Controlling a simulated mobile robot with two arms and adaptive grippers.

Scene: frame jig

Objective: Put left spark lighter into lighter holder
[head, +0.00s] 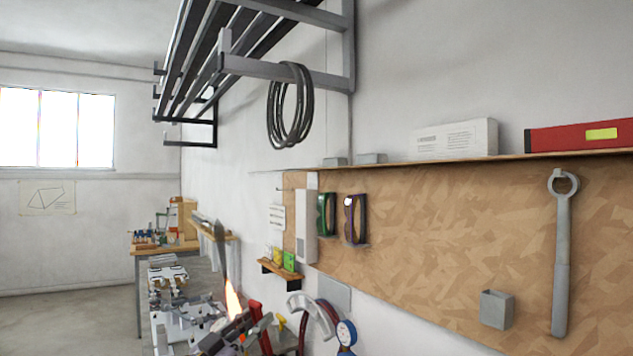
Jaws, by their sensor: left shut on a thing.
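My left gripper (238,334) is low in the head view, left of centre, near the bottom edge. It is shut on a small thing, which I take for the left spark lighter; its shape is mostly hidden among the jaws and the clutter. A small grey open-topped box (497,309), which looks like the lighter holder, is fixed to the brown wall board at the lower right. The gripper is far to the left of this box and apart from it. My right gripper is not in view.
The brown board (440,235) also carries a long grey wrench (562,255) right of the box. A dark coil (290,107) hangs from the rack. A cluttered bench (165,253) stands at the far left.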

